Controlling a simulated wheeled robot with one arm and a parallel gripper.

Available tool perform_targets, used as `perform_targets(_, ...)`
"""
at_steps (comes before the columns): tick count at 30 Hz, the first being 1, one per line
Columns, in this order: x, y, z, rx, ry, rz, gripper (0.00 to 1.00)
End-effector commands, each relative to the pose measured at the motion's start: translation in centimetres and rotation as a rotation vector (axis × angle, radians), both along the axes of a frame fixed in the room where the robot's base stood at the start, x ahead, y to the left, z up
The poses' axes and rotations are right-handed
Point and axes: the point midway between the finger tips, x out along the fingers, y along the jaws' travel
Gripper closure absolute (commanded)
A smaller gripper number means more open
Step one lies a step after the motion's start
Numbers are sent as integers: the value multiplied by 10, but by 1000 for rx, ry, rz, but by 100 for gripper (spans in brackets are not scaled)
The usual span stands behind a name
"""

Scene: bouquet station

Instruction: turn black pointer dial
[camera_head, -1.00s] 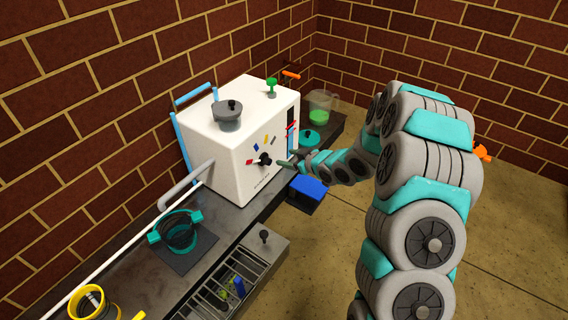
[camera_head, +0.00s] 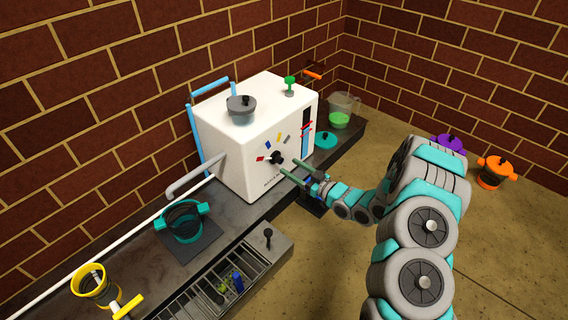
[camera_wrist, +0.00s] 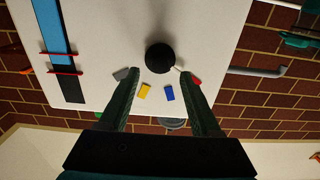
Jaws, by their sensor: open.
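The black pointer dial (camera_head: 277,157) sits on the front face of a white box (camera_head: 240,165). Red, blue, yellow and grey marks fan around it. In the wrist view the dial (camera_wrist: 160,56) is a round black knob, with a thin white pointer tip towards the red mark (camera_wrist: 196,81). My gripper (camera_head: 289,167) is open and empty in front of the dial. In the wrist view my gripper (camera_wrist: 158,75) has one finger on each side of the dial's line, tips apart from the knob and seemingly short of it.
A grey lidded pot (camera_head: 241,110) and a green knob (camera_head: 290,86) are on top of the box. A blue strip with red sliders (camera_wrist: 62,70) is beside the dial. A grey pipe (camera_head: 190,180) leaves the box's left side. A drawer rack (camera_head: 225,275) projects below.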

Motion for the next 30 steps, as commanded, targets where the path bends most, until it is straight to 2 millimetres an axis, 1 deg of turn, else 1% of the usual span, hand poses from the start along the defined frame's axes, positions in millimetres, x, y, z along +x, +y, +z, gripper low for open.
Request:
perform_targets(1, 4, 7, -1, -2, -2, 3, 36)
perform_targets(3, 10, 14, -1, -1, 0, 2, 36)
perform_targets(10, 23, 32, -2, -3, 3, 1, 36)
perform_targets(15, 28, 36, -1, -3, 3, -1, 36)
perform_targets(23, 28, 37, -1, -2, 3, -1, 36)
perform_targets(26, 28, 36, -1, -2, 3, -1, 44)
perform_targets(30, 28, 37, -1, -2, 3, -1, 60)
